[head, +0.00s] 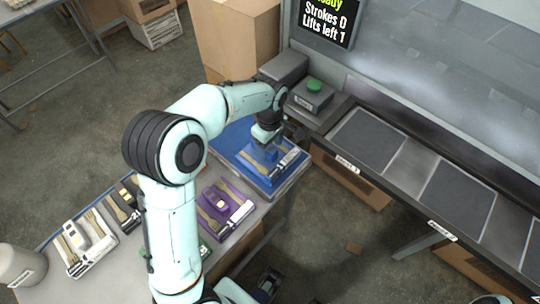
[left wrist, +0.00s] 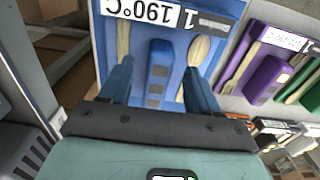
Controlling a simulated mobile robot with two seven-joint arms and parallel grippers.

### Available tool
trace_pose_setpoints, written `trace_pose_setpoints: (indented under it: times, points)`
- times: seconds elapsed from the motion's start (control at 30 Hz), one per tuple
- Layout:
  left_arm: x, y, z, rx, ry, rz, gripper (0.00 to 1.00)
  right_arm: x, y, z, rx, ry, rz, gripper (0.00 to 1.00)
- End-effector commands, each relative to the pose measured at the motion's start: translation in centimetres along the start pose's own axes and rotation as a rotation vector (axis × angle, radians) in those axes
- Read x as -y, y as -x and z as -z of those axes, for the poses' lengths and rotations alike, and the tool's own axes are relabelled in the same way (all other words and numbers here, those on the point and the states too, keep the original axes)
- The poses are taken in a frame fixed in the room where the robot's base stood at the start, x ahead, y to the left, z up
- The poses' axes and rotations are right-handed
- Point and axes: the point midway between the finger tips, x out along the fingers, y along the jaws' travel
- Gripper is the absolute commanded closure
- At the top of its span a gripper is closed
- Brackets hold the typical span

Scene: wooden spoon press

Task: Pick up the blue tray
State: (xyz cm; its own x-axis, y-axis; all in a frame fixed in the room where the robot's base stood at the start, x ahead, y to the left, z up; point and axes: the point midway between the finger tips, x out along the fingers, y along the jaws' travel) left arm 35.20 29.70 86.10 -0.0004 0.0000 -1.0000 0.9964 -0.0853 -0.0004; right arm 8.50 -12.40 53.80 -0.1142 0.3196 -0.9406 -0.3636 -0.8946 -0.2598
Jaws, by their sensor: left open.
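The blue tray (head: 262,177) lies flat at the far end of the grey bench, with wooden utensils, a raised blue block and a white label. In the left wrist view the blue tray (left wrist: 142,58) shows a 190°C label, a stick on the left and a spoon on the right. My left gripper (head: 266,150) is above the tray, pointing down. In the left wrist view its two blue fingers (left wrist: 160,80) are open, one on each side of the raised block (left wrist: 160,72). I cannot tell whether they touch it.
A purple tray (head: 226,208), a black tray (head: 124,206) and a white tray (head: 84,246) lie along the bench. A green button box (head: 312,96) stands behind the blue tray. The dark press bed (head: 368,143) runs to the right, with a floor gap between.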

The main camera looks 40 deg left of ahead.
Motion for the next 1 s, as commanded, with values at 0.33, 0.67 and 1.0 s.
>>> trace_pose_setpoints:
  times: [0.33, 0.67, 1.0]
  points:
    - [0.0, -2.7, 0.0, 0.0, 0.001, -0.001, 0.38, -0.1, -0.3, 0.1, -0.002, 0.0, 0.001, 0.38]
    - [0.0, -2.6, 0.0, 0.0, 0.0, -0.001, 1.0, -0.1, -0.3, 0.1, -0.002, 0.0, 0.001, 0.38]
    - [-0.1, -2.2, 0.0, 0.0, 0.0, -0.003, 1.0, -0.1, -0.3, 0.1, -0.002, 0.0, 0.0, 0.38]
